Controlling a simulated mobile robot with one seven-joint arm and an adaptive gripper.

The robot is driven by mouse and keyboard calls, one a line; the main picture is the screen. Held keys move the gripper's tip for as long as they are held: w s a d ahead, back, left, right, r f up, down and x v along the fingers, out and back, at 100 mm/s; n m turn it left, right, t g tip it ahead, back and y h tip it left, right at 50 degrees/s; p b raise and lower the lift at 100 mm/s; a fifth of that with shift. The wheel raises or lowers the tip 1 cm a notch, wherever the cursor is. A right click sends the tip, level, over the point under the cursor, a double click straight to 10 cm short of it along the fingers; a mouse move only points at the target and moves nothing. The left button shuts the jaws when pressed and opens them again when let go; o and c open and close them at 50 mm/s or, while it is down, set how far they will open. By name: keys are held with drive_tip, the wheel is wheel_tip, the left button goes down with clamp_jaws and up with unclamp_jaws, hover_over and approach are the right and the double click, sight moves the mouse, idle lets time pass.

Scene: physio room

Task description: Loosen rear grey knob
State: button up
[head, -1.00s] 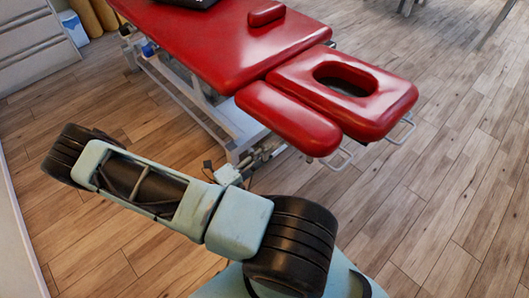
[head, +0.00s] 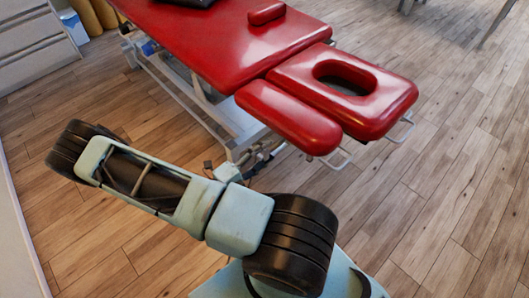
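The red treatment table (head: 225,45) stands on a pale metal frame in the head view. A blue knob (head: 149,48) shows on the frame under its far left side. I cannot make out the rear grey knob; the under-frame at the head end is partly hidden by my arm. My arm crosses the lower left. A small dark part (head: 208,168) beside a pale block of my arm may be a piece of my gripper. Its fingertips cannot be made out, nor whether they are open or shut.
The red face-hole headrest (head: 385,92) and a red armrest pad (head: 288,117) jut out at the near end, with metal loops below. A pale drawer cabinet (head: 38,42) stands at the upper left. The wooden floor (head: 450,190) at right is clear.

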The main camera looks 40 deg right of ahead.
drive_tip(key=shift+o, duration=0.7)
drive_tip(key=shift+a, duration=0.1)
drive_tip(key=shift+a, duration=0.25)
drive_tip(key=a, duration=1.1)
drive_tip(key=shift+s+a, duration=0.2)
drive_tip(key=shift+s, duration=0.25)
